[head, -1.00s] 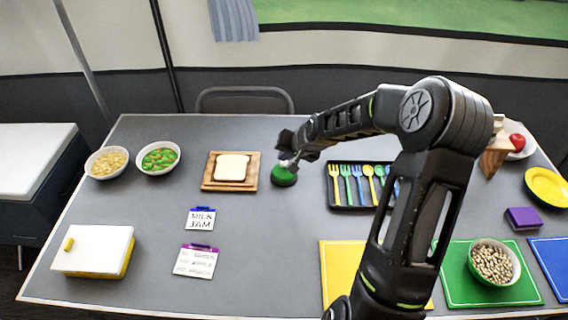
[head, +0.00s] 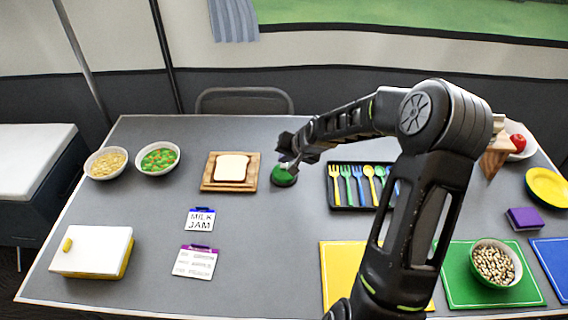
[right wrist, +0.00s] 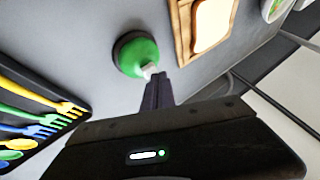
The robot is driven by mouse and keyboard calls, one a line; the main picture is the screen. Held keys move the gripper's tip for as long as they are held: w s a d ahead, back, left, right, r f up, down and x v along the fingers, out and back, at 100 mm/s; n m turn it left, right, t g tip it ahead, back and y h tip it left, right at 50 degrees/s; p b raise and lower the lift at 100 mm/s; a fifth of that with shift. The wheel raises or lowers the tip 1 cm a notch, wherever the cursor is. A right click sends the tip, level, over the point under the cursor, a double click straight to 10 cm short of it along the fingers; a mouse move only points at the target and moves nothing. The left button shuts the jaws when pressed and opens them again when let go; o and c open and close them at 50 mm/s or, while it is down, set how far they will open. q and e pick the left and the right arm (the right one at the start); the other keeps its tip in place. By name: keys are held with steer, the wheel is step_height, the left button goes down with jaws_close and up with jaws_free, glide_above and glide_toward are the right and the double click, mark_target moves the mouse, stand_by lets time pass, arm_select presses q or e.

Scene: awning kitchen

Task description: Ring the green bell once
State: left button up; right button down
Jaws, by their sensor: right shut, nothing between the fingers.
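The green bell (head: 283,177) stands on the grey table, between the bread board and the cutlery tray. It is a green dome on a dark base with a pale button on top, and it shows whole in the right wrist view (right wrist: 137,55). My right gripper (head: 287,158) is shut and empty. Its fingertips (right wrist: 152,80) are at the bell's pale button in the right wrist view; I cannot tell if they touch or press it. My left gripper is not in view.
The bread board (head: 208,183) lies just left of the bell. The black cutlery tray (head: 345,206) lies to its right, under my right forearm. Two bowls, cards and a white-lidded box (head: 95,245) are at the left. The table in front of the bell is clear.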

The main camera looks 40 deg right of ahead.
mark_target(285, 165)
steer(key=shift+f, duration=0.15)
stand_by(0.3)
steer(key=shift+r+p, duration=0.5)
steer(key=shift+r, duration=0.45)
steer(key=shift+r+p, duration=1.45)
steer(key=shift+r, duration=1.05)
